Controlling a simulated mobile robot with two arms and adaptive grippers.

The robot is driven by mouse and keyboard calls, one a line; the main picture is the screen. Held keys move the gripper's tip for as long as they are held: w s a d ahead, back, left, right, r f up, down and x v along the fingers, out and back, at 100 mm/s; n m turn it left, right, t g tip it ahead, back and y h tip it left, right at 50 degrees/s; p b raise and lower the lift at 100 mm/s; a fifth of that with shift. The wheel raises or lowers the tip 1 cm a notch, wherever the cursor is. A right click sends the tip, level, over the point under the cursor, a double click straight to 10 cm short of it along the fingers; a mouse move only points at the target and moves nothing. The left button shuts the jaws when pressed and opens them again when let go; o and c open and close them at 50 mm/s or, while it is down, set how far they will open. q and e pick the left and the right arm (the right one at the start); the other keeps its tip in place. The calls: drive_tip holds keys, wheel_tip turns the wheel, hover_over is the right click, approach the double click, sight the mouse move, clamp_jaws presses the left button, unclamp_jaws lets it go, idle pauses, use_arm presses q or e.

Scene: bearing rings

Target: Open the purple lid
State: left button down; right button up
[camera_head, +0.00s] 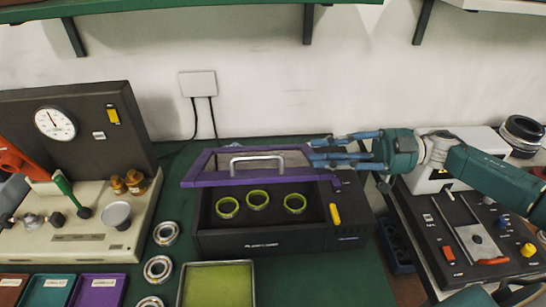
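The purple lid (205,165) belongs to a black box (290,240) at the middle of the table. It is a purple frame with a silver handle (257,158), and it appears raised and tilted at the back of the box, with the inside showing below it. Three yellow-green rings (258,200) show inside the box. My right gripper (312,150) is at the lid's upper right corner, its blue fingers spread apart and pointing left. It overlaps the lid's right edge; I cannot tell whether they touch. My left gripper is not in view.
A beige machine with a dial gauge (55,123) stands at the left. Several bearing rings (158,268) lie in front of it, beside a green-lined tray (217,287). Another machine (475,235) stands at the right, below my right arm. Green table (325,288) is clear before the box.

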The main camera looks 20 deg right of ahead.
sight(276, 156)
drive_tip(key=p+x, duration=0.1)
drive_tip(key=x, duration=0.2)
drive_tip(key=p+x, duration=0.1)
drive_tip(key=x, duration=0.4)
drive_tip(key=shift+a+r+p, duration=0.3)
drive_tip(key=shift+a+p, duration=0.1)
drive_tip(key=shift+x, duration=0.75)
drive_tip(key=shift+s+f, duration=0.1)
drive_tip(key=shift+f, duration=0.05)
drive_tip(key=shift+c, duration=0.5)
clamp_jaws()
